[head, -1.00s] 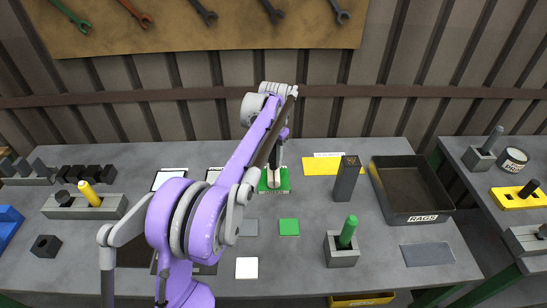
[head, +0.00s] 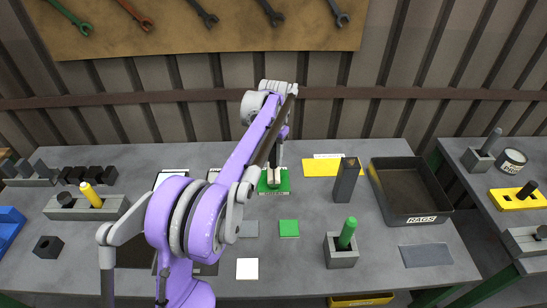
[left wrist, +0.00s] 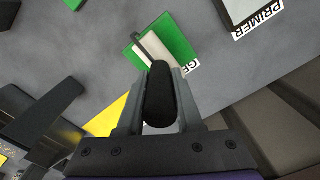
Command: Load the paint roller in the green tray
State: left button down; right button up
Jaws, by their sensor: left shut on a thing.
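My left gripper (head: 277,162) is above the green tray (head: 283,189), at the back middle of the table. In the left wrist view, its two fingers (left wrist: 160,108) are shut around the black handle (left wrist: 160,85) of the paint roller. The cream roller head (left wrist: 155,48) lies over the green tray (left wrist: 178,32), beyond the fingertips. In the head view, the cream head (head: 273,179) shows at the tray, partly hidden by my arm. I cannot tell whether it touches the tray. My right gripper is not in view.
A yellow sheet (head: 318,168) and an upright dark block (head: 346,182) stand to the right of the green tray. A black RAGS tray (head: 416,213) is farther right. A green square (head: 289,228) and a green peg holder (head: 340,258) are nearer. My arm hides part of the left side.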

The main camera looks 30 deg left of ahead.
aim_at(274, 144)
pick_arm(q)
jog(key=shift+w+r+p, duration=0.1)
jog(key=shift+r+p, duration=1.1)
jog(key=shift+r, duration=1.6)
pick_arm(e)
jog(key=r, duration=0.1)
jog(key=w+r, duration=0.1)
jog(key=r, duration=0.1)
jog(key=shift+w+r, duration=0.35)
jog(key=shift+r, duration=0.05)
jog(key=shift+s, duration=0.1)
pick_arm(q)
jog(key=shift+f, duration=0.1)
